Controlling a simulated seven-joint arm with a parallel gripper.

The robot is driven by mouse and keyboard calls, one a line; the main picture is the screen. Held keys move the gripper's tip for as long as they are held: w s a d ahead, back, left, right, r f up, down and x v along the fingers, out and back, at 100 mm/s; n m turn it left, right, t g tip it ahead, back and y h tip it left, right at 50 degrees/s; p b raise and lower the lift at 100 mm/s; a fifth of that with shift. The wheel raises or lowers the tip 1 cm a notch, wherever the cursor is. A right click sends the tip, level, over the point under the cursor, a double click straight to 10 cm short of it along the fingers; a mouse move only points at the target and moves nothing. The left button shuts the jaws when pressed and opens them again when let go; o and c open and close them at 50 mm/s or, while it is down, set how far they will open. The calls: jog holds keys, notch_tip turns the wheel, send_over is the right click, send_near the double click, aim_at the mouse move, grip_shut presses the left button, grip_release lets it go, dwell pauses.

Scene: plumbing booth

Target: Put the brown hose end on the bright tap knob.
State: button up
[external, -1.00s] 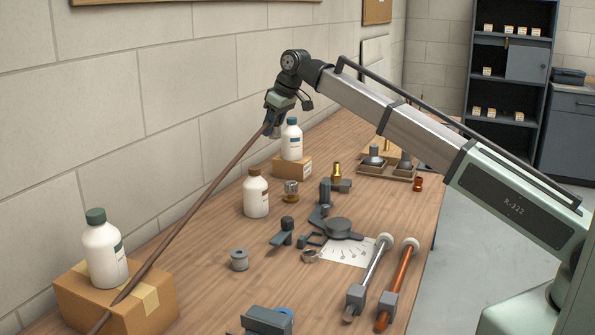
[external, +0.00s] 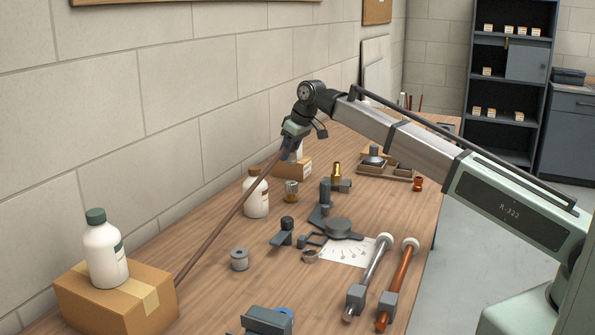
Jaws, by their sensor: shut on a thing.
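The brown hose (external: 225,225) runs as a long thin line from my gripper (external: 285,154) down to the left, passing behind the cardboard box in front. My gripper is shut on the hose near its upper end, in the air above the table's far left side. The hose end itself is too small to make out at the jaws. A bright brass piece (external: 337,172) stands upright on a grey fitting, right of my gripper and lower. A shiny silver knob on a brass base (external: 291,188) stands nearer. I cannot tell which of these is the tap knob.
Grey fittings (external: 338,228), a silver pipe (external: 370,275) and a copper pipe (external: 398,285) lie across the wooden table (external: 215,255).

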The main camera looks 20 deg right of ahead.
aim_at(289, 181)
jog(key=shift+f, duration=3.05)
jog(key=shift+f, duration=0.1)
jog(key=o, duration=1.1)
jog(key=shift+c, duration=0.2)
jog(key=v, duration=1.2)
